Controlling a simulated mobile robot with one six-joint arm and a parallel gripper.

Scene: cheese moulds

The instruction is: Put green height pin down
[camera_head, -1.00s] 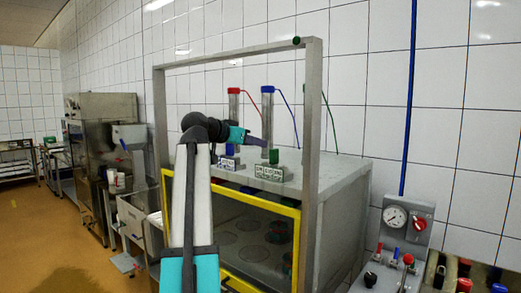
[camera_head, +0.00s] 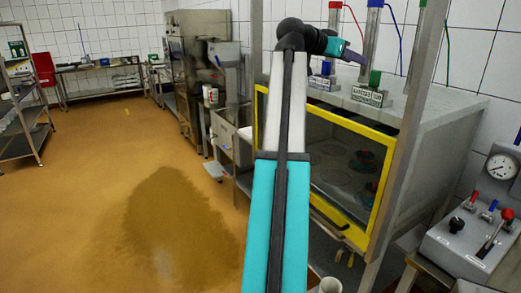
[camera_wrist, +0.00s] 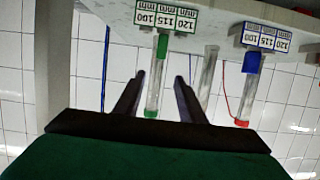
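The green height pin (camera_head: 375,78) stands at a small label block (camera_head: 370,96) on top of the steel cabinet. In the wrist view, upside down, the green pin (camera_wrist: 162,46) lines up with the middle of the label block (camera_wrist: 166,17), marked 100, 115 and 120. My gripper (camera_head: 364,60) is just left of and above the pin in the head view. In the wrist view my gripper (camera_wrist: 159,78) has its two fingers apart. The pin shows just beyond and between the fingertips, with nothing visibly clamped. I cannot tell how deep the pin sits in its block.
A blue pin (camera_wrist: 251,62) stands at a second label block (camera_wrist: 266,37). A steel frame post (camera_head: 409,130) stands right of the pin. A control panel (camera_head: 470,235) is at right.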

